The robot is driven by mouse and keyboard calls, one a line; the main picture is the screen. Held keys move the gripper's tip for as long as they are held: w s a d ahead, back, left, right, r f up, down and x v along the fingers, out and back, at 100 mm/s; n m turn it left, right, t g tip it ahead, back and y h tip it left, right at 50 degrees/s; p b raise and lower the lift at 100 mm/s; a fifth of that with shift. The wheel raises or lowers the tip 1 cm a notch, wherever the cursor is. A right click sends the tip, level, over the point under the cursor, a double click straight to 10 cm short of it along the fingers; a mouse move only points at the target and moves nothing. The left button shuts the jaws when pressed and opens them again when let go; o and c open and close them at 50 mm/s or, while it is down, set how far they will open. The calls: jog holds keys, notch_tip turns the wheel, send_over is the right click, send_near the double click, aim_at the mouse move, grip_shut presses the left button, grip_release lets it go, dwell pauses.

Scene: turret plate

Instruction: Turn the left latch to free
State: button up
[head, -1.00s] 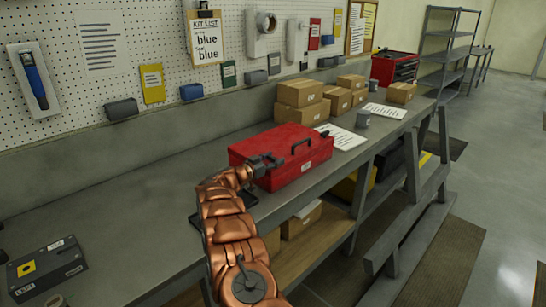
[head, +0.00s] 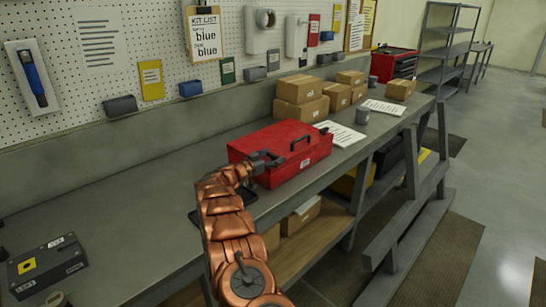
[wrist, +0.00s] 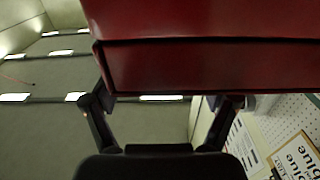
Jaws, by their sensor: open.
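The red toolbox (head: 275,143) stands shut on the workbench, with a dark handle (head: 300,141) on it. It also fills the top of the wrist view (wrist: 200,65) as a dark red wall with a lid seam. My gripper (head: 267,160) is at the box's left front part in the head view. In the wrist view my gripper (wrist: 163,102) has its two dark fingers wide apart below the red wall, with nothing seen between them. I cannot tell whether they touch the box. The left latch cannot be made out; my gripper covers part of the box front.
Cardboard boxes (head: 302,100) and a paper sheet (head: 340,134) lie behind and right. A pegboard wall (head: 130,70) bounds the back.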

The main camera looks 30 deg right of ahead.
jog(key=v, duration=1.2)
jog(key=shift+r, duration=0.1)
dwell(0.4)
